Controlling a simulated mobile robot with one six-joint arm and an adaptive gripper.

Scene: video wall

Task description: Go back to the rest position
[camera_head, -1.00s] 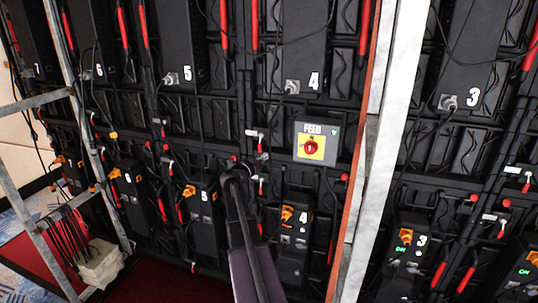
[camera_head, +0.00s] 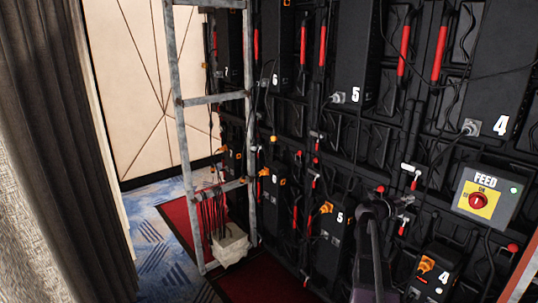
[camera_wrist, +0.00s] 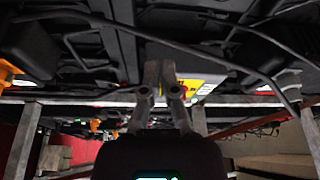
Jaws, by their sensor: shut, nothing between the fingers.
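My gripper (camera_wrist: 159,72) shows in the wrist view with its two fingers together and nothing between them. In the head view my dark arm reaches up from the lower edge, and its end (camera_head: 383,203) is in front of the black panel wall, left of the FEED box (camera_head: 487,200). The FEED box is grey with a red knob on a yellow plate and a small green light. In the wrist view a yellow plate (camera_wrist: 200,86) shows just behind the fingertips. I cannot tell the gap between them.
Black numbered units with red handles and hanging cables fill the wall. A grey metal ladder frame (camera_head: 211,99) stands at left, with a white bucket (camera_head: 231,247) of dark rods at its foot. A dark curtain (camera_head: 62,130) hangs far left; blue carpet (camera_head: 165,235) is open between.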

